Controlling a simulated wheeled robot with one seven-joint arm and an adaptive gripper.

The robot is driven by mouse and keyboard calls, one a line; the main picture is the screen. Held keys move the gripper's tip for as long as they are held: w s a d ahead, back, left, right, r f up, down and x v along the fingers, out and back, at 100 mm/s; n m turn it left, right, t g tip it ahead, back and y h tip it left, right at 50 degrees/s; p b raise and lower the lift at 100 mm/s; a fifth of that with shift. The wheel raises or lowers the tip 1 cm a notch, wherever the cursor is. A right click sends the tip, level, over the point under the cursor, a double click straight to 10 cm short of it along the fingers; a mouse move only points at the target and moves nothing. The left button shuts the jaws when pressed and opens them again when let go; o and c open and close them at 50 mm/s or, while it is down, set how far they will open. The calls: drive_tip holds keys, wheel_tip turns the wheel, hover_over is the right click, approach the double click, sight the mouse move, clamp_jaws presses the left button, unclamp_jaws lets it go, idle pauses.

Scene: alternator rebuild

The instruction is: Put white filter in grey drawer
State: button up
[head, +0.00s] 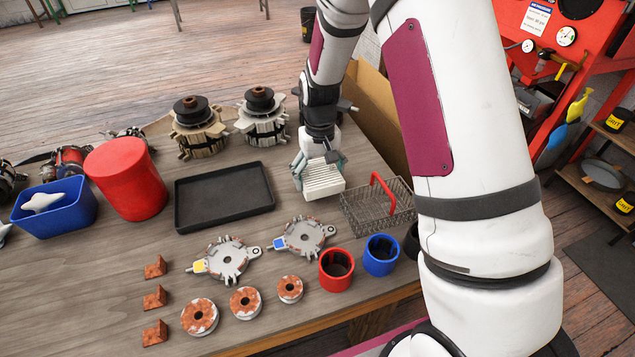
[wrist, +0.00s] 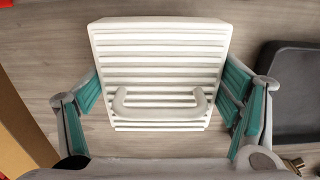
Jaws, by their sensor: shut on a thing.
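The white filter (head: 322,182) is a ribbed white block, in the head view between the dark tray and the wire basket. My gripper (head: 319,161) is above it, shut on it, with teal-padded fingers at its two sides. In the wrist view the filter (wrist: 160,55) fills the middle, with its slats and a curved handle facing the camera. My fingers (wrist: 162,88) flank its left and right edges. I cannot tell whether its underside touches the table. I cannot make out a grey drawer in either view.
A dark tray (head: 183,216) lies left of the filter. A wire basket (head: 375,216) with a red handle stands close on its right. A cardboard box (head: 371,115) is behind, beside my arm. Two stators (head: 198,143) stand back left. Red and blue cups (head: 381,267) sit in front.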

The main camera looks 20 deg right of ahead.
sight(320, 183)
drive_tip(key=shift+f, duration=1.45)
drive_tip(key=shift+f, duration=0.2)
drive_tip(key=o, duration=1.2)
drive_tip(key=shift+c, duration=0.2)
drive_tip(key=shift+r, duration=0.1)
